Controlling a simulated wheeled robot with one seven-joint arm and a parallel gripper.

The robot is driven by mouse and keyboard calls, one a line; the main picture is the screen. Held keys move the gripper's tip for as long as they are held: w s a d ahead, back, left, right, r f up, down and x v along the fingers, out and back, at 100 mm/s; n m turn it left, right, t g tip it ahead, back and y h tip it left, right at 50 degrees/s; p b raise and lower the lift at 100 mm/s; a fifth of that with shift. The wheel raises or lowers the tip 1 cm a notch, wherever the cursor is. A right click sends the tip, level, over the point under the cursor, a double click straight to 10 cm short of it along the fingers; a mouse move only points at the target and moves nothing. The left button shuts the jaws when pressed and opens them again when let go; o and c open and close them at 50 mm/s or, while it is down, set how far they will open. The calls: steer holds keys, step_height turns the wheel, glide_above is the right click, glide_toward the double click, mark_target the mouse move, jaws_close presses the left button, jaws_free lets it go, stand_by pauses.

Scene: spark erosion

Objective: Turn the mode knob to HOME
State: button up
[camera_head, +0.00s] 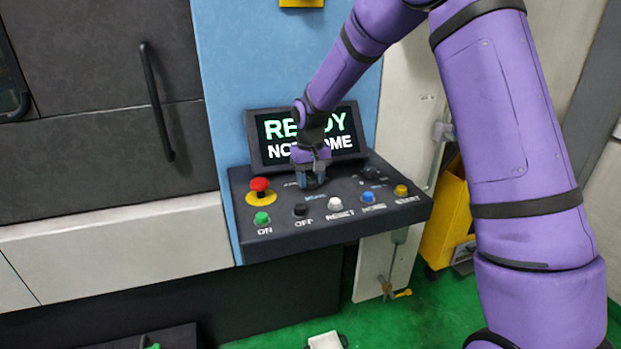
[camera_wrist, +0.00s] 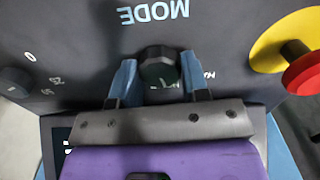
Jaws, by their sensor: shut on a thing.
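The mode knob (camera_wrist: 158,66) is a dark round knob below the upside-down word MODE in the wrist view. My gripper (camera_wrist: 157,75) has its two blue fingers on either side of the knob, shut on it. In the head view my gripper (camera_head: 311,182) reaches down to the back of the dark control panel (camera_head: 290,235). It hides the knob there. The small labels around the knob are partly covered, and I cannot read where it points. The screen (camera_head: 270,150) behind shows READY and a second line, both partly hidden by my arm.
A red emergency button (camera_head: 260,185) on a yellow base stands left of my gripper. Green ON, black OFF, white RESET, blue HOME (camera_head: 367,197) and yellow START buttons line the panel's front. Another dark knob (camera_head: 371,174) is to the right.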

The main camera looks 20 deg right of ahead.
mark_target(310, 179)
steer(key=shift+m, duration=1.2)
steer(key=o, duration=0.9)
steer(key=shift+o, duration=0.2)
step_height(310, 179, up, 11)
